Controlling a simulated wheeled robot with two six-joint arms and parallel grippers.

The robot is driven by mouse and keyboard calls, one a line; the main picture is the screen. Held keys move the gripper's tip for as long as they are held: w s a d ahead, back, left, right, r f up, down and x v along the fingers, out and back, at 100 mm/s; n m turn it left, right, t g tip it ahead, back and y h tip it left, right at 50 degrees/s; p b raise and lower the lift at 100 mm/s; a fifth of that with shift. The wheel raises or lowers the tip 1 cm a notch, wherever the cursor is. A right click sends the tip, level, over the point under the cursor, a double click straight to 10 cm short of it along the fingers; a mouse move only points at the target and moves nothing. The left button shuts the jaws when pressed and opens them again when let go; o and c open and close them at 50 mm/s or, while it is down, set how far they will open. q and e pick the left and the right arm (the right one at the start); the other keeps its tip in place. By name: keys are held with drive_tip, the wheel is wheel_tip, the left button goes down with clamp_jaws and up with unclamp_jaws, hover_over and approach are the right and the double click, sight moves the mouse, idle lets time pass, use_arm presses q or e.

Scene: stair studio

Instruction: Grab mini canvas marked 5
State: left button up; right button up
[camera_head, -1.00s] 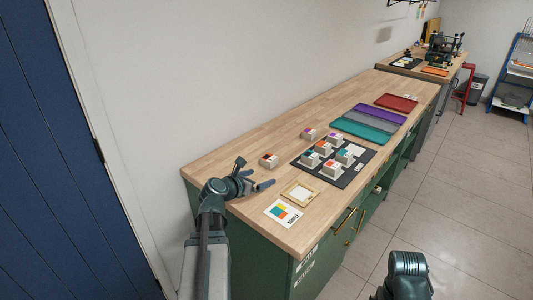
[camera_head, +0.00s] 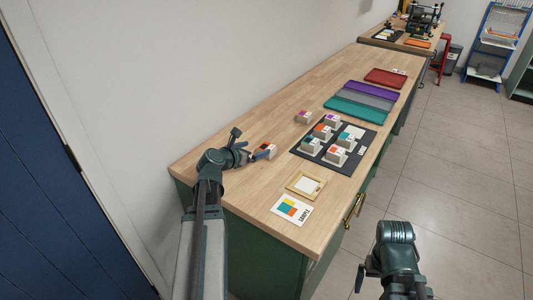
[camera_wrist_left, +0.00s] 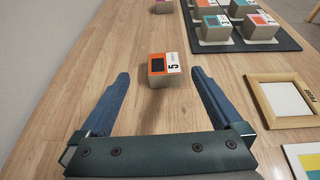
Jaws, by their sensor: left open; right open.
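The mini canvas marked 5 (camera_wrist_left: 165,70) is a small block with a dark and orange-red face and a white strip with a black 5. It stands alone on the wooden counter, and in the head view it (camera_head: 266,150) is partly hidden by my left gripper (camera_head: 258,154). In the left wrist view my left gripper (camera_wrist_left: 160,76) is open, with one finger on each side of the block. Clear gaps show on both sides, so it is not held. My right gripper (camera_head: 362,276) is open and empty, low over the floor beside the counter.
A dark mat (camera_head: 330,156) with several other mini canvases lies to the right. Another canvas (camera_head: 303,116) stands behind. A wooden frame (camera_head: 306,185) and a colour card (camera_head: 291,209) lie near the front edge.

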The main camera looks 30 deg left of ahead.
sight(269, 145)
use_arm(q)
drive_tip(key=b+x, duration=0.1)
drive_tip(key=x, duration=0.4)
drive_tip(key=shift+w+f, duration=0.1)
drive_tip(key=b+x, duration=0.2)
drive_tip(key=x, duration=0.1)
drive_tip(key=b+x, duration=0.1)
drive_tip(key=x, duration=0.1)
drive_tip(key=shift+d+f, duration=0.3)
drive_tip(key=shift+f, duration=0.05)
drive_tip(key=c, duration=1.4)
drive_tip(key=shift+o, duration=0.2)
drive_tip(key=shift+r, duration=0.25)
